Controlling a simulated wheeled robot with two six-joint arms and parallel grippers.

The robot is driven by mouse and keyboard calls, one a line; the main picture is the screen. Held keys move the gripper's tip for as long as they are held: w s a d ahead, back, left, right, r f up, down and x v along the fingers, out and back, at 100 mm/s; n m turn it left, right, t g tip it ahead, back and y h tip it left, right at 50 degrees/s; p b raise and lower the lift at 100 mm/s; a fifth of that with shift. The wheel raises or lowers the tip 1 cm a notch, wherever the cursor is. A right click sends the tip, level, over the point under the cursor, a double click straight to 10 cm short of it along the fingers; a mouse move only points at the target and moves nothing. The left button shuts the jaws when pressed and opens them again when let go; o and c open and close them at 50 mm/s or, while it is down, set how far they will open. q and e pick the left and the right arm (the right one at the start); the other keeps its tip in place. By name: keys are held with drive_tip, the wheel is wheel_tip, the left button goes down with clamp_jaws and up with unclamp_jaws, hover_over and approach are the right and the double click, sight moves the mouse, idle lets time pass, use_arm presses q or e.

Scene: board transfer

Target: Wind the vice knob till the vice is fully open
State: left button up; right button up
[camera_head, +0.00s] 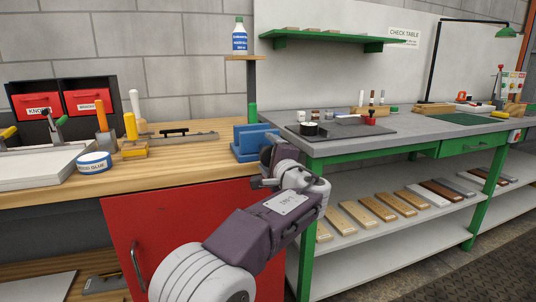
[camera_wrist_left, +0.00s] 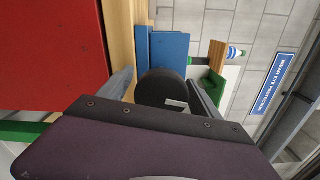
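The blue vice (camera_head: 247,138) stands at the right end of the wooden bench, and its blue jaws also show in the left wrist view (camera_wrist_left: 168,48). A small gap shows between the jaw plates. The dark round vice knob (camera_wrist_left: 155,88) is on the near side of the vice, between the two fingers of my left gripper (camera_wrist_left: 162,85). The fingertips lie close to both sides of the knob; whether they press on it I cannot tell. In the head view my left gripper (camera_head: 272,162) hides most of the knob. My right gripper is not in view.
A green-framed grey table (camera_head: 430,125) stands close on the right. A glue tin (camera_head: 94,163), tools and red drawers (camera_head: 85,101) are on the left. A red cabinet door (camera_head: 170,225) is below.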

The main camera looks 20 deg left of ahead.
use_arm(q)
drive_tip(key=p+v, duration=0.1)
drive_tip(key=v, duration=0.8)
